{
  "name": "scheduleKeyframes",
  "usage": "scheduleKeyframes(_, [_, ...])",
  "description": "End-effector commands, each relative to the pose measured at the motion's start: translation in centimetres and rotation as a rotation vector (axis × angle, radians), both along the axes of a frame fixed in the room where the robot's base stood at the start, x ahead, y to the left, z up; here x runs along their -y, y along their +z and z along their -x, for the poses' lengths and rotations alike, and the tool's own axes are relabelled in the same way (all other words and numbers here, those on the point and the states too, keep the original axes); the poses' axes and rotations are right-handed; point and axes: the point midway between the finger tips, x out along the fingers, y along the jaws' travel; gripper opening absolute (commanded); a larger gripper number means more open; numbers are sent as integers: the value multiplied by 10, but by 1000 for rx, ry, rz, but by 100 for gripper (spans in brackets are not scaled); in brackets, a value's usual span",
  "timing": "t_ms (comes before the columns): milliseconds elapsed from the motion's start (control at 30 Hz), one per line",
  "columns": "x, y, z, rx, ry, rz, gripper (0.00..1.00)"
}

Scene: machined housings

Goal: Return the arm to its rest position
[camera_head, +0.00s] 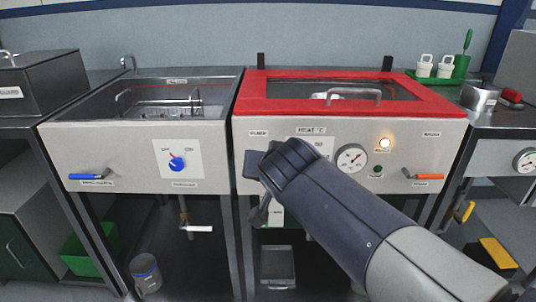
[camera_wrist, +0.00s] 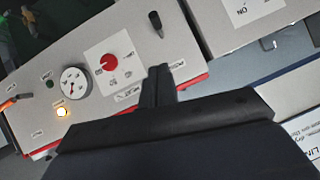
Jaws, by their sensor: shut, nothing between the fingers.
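My arm (camera_head: 345,215) reaches from the lower right of the head view to the front of the red-lidded unit. Its dark wrist end covers part of that unit's panel. In the wrist view my gripper (camera_wrist: 159,72) is shut and empty, its dark fingers together in front of the panel, which appears upside down. I cannot tell whether the fingertips touch it. A red knob (camera_wrist: 109,62) is just left of the fingers in that view; my arm hides it in the head view.
The red lid (camera_head: 420,104) is down. The panel has a gauge (camera_head: 351,158), a lit lamp (camera_head: 385,143) and an orange lever (camera_head: 424,176). To the left stands an open basin (camera_head: 75,112) with a blue knob (camera_head: 177,164). A grey bucket (camera_head: 146,273) stands below.

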Motion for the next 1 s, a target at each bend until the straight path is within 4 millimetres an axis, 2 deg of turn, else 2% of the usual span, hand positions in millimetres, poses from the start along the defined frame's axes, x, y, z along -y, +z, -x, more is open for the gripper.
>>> scheduleKeyframes(167, [-1,-6,-11,-3,-1,1,0])
scheduleKeyframes(733, [-10,-40,-91,-1,-1,1,0])
scheduleKeyframes(800, [-13,-55,-92,-2,0,0,0])
scheduleKeyframes(833, [-13,-55,-93,-3,1,1,0])
scheduleKeyframes(867, [-13,-46,-93,-10,1,1,0])
scheduleKeyframes(1000, [-14,-44,-96,-37,3,2,0])
